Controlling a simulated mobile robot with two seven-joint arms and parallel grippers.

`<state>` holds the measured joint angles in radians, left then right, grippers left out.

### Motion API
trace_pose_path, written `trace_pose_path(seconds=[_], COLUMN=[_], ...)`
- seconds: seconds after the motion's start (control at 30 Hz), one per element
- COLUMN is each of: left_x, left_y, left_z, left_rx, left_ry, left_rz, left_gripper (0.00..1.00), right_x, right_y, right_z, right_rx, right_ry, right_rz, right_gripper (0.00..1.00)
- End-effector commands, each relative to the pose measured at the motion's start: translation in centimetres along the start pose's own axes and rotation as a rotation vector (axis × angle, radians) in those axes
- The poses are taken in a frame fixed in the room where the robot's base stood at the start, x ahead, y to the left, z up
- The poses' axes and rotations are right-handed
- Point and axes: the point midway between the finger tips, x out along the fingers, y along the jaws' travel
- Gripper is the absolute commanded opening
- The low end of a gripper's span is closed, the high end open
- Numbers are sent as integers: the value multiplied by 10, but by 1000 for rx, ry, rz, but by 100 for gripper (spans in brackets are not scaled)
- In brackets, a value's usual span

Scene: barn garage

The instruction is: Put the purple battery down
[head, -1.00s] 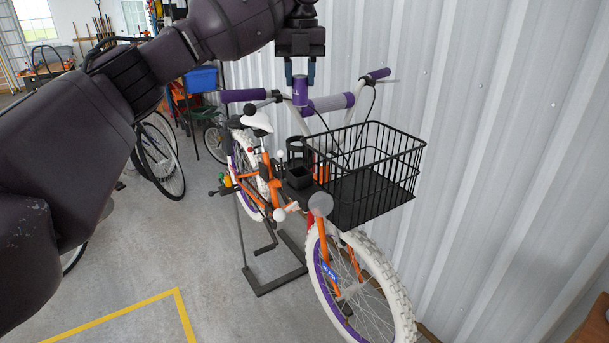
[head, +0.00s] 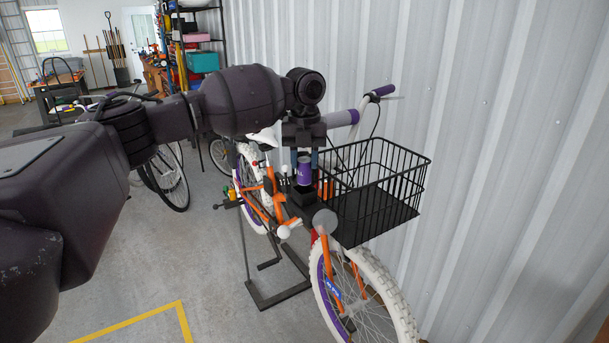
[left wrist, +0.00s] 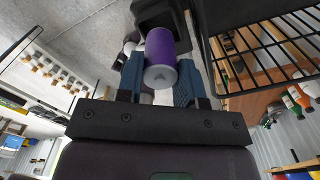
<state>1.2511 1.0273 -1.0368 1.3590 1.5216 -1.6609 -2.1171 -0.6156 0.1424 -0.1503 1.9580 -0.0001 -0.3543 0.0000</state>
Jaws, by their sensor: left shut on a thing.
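The purple battery (head: 304,172), a small upright cylinder, is held between the fingers of my left gripper (head: 304,161), which is shut on it. The battery also shows in the left wrist view (left wrist: 160,46), with a pale end towards the camera and a finger on each side. In the head view its lower end is just above or at a black square holder (head: 302,196) on the bicycle. I cannot tell whether it touches or has entered the holder. My right gripper is out of view.
The black wire basket (head: 375,195) is close on the right of the holder, at the bicycle's front. A corrugated wall (head: 530,170) stands on the right. The floor at the left is open.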

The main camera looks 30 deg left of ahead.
Motion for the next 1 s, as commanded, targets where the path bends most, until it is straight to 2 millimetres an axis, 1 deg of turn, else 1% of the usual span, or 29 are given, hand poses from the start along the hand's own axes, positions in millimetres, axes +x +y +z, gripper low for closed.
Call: trace_pose_path(seconds=[0.17,0.43,0.83,0.87,0.9,1.0], left_x=[9,42,48,48,47,47], left_y=[0,0,0,0,0,0], left_z=[0,0,0,0,0,0], left_rx=[0,0,0,0,0,0], left_ry=[0,0,-1,-1,-1,-1], left_rz=[0,1,-1,-1,-1,0], left_gripper=[7,7,7,39,45,45], right_x=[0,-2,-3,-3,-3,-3], right_y=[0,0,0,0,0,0], right_z=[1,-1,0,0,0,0], right_rx=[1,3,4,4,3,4], right_ry=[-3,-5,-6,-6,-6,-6], right_rz=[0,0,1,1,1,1], right_gripper=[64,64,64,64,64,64])
